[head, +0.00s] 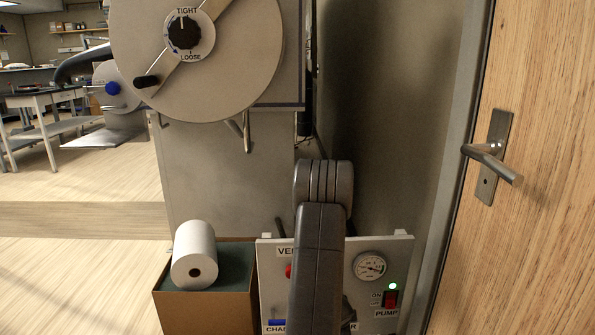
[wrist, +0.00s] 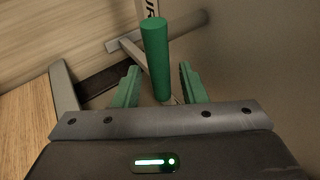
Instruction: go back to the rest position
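My gripper (wrist: 160,86) shows in the wrist view with its two green fingers apart. A green cylinder (wrist: 155,50), like a handle, stands between and beyond the fingers, with a gap visible on each side. Whether its lower end lies between the fingertips in depth I cannot tell. In the head view my arm reaches down in front of the white control panel (head: 268,262) and covers its middle. My gripper and the green cylinder are hidden there.
The panel carries a gauge (head: 370,266) and a red pump switch (head: 391,299) under a lit green lamp. A box (head: 185,312) with a white roll (head: 194,254) stands left of it. A wooden door with a lever handle (head: 490,160) is at right.

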